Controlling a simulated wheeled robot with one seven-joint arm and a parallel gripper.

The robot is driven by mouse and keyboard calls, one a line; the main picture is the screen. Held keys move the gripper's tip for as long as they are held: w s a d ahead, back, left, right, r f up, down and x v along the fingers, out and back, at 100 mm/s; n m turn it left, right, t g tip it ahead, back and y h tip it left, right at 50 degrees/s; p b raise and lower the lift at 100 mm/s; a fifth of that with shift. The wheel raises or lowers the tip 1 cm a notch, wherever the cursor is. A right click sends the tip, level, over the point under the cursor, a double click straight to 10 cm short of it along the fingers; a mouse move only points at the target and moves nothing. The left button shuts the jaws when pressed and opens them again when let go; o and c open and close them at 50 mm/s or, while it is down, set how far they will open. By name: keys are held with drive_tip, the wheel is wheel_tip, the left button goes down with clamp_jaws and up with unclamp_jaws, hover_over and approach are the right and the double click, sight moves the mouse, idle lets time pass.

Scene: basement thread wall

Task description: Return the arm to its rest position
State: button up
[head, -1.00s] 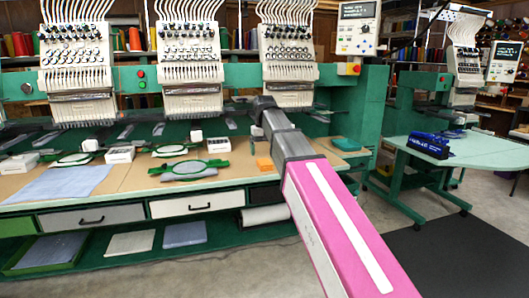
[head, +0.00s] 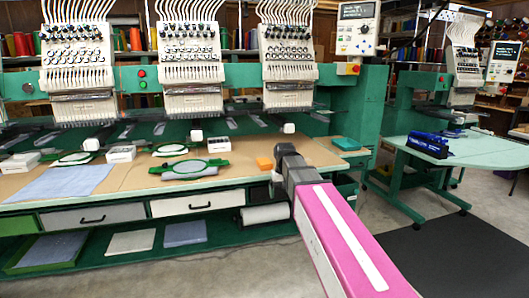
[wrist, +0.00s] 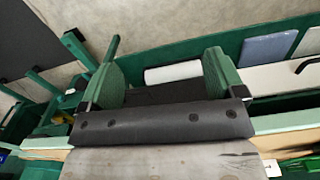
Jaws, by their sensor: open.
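My arm, pink with a grey end (head: 297,168), reaches in from the lower right in the head view. Its end is over the front edge of the worktable (head: 235,150), near the right end. In the wrist view my gripper (wrist: 161,70) shows two green-padded fingers set wide apart with nothing between them. Beyond the gap are the white roll (wrist: 172,72) under the table and the floor. The fingers are hard to make out in the head view.
An orange block (head: 264,163) lies just left of my arm's end, and a hoop (head: 189,169) farther left. A teal folded item (head: 346,144) lies to the right. Embroidery heads (head: 289,68) hang above the table. Open floor (head: 310,262) is in front; a second table (head: 470,154) stands right.

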drive_tip(key=s+d+f+m, duration=0.1)
drive_tip(key=s+d+f, duration=0.4)
drive_tip(key=f, duration=0.6)
drive_tip(key=s+d+f+m, duration=0.1)
drive_tip(key=s+d+f, duration=0.5)
drive_tip(key=s+f, duration=0.4)
drive_tip(key=shift+s+d+f, duration=0.15)
drive_tip(key=shift+d+f, duration=0.05)
drive_tip(key=shift+f, duration=0.25)
drive_tip(key=shift+o, duration=0.5)
